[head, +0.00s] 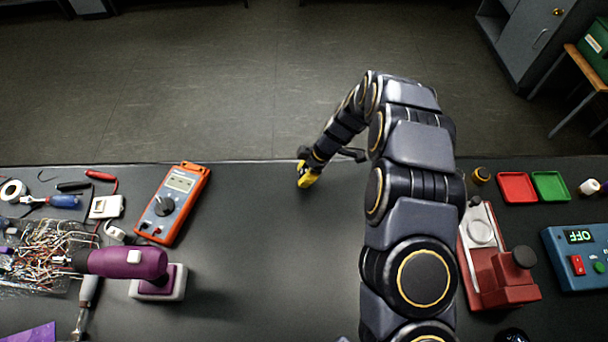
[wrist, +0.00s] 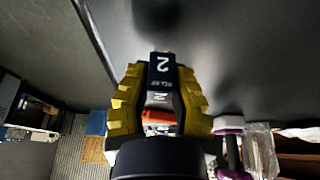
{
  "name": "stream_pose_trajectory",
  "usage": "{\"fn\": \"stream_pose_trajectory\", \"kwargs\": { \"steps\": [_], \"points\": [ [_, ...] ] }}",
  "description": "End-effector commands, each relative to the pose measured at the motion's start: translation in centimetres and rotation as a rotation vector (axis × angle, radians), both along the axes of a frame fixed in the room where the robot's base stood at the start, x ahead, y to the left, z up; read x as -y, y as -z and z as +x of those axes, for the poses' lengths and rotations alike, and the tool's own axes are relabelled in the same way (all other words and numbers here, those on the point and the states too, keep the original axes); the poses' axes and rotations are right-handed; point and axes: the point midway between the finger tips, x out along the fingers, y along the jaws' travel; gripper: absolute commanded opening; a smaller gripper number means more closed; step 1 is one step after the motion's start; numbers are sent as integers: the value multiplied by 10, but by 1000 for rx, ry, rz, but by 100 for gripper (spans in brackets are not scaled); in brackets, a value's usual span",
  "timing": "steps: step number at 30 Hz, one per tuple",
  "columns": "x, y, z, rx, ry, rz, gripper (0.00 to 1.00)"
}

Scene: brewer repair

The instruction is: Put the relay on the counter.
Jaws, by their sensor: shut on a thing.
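My gripper (head: 307,177) is low over the dark counter (head: 265,250), near its far edge in the head view. In the wrist view its yellow fingers (wrist: 160,98) are shut on a small dark block marked with a white "2", which I take to be the relay (wrist: 161,68). The relay sticks out past the fingertips, with small metal bits at its end. In the head view the relay cannot be made out. I cannot tell whether it touches the counter.
An orange multimeter (head: 173,203), a purple drill (head: 125,263) and a wire tangle (head: 45,247) lie at left. At right are a red machine (head: 495,275), red (head: 517,188) and green (head: 550,186) trays and a blue power box (head: 580,255). The counter's middle is clear.

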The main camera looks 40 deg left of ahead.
Motion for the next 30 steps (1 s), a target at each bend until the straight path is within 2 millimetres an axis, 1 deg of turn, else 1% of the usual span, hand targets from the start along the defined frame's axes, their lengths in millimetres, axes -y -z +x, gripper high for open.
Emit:
{"fn": "stream_pose_trajectory", "kwargs": {
  "steps": [1,3,10,13,14,15,25,28,30],
  "points": [
    [0,8,-1,-2,1,0,0],
    [-1,13,0,-1,0,1,0],
    [-1,13,0,1,0,2,0],
    [-1,15,0,0,0,1,0],
    [0,16,0,1,-1,1,23],
    [0,16,0,1,-1,1,38],
    [-1,14,0,1,0,2,38],
    [0,7,2,2,1,4,38],
    [3,-2,5,3,1,5,38]
  ]
}}
